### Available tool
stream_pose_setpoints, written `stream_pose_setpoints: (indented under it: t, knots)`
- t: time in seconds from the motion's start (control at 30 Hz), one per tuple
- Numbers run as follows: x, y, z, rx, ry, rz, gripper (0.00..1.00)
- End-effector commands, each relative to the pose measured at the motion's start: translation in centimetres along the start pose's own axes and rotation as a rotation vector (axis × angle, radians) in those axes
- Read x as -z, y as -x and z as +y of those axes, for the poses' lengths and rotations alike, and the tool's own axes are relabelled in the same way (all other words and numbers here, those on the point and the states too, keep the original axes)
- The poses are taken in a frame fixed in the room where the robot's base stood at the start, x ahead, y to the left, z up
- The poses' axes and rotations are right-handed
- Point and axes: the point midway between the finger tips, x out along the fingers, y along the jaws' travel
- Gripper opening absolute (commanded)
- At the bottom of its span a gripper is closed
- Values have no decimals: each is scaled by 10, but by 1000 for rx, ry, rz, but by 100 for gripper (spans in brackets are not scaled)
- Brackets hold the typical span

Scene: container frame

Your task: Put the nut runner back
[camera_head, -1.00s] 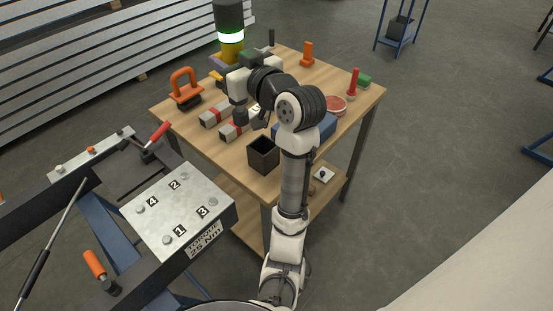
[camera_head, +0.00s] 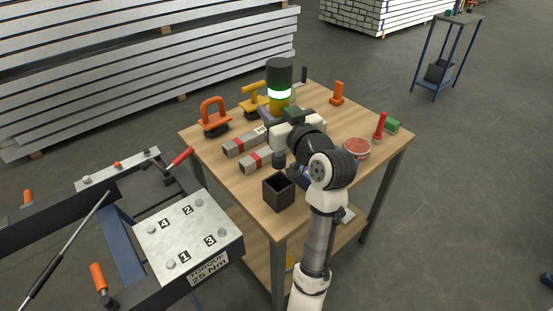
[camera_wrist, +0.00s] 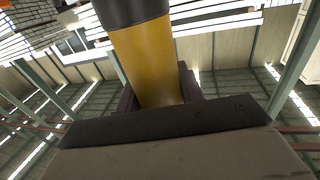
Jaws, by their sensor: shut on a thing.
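The nut runner (camera_head: 279,76) is a yellow cylinder with a black top and a glowing pale green ring. It stands roughly upright in my gripper (camera_head: 270,113), over the far left part of the wooden table (camera_head: 345,115). In the wrist view, the nut runner's yellow body (camera_wrist: 146,62) is between the two dark fingers of my gripper (camera_wrist: 159,88), which are shut on it. Its lower end is hidden, so I cannot tell if it touches the table. An open black square box (camera_head: 279,193) stands at the table's front corner, beside my arm.
An orange clamp (camera_head: 214,117), a yellow handled tool (camera_head: 254,97) and grey-red blocks (camera_head: 245,142) crowd the left side. An orange part (camera_head: 338,93), a red dish (camera_head: 357,148) and a red-handled tool (camera_head: 380,125) are right. The numbered torque fixture (camera_head: 188,236) stands front left.

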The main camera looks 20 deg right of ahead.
Motion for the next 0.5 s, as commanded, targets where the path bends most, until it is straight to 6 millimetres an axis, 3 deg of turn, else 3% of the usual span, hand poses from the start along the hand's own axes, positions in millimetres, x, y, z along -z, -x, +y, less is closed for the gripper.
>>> stream_pose_setpoints:
  t: [0.3,0.5]
  knots:
    - [-66,0,0,0,-4,1,0]
    - [-91,1,0,-1,0,5,0]
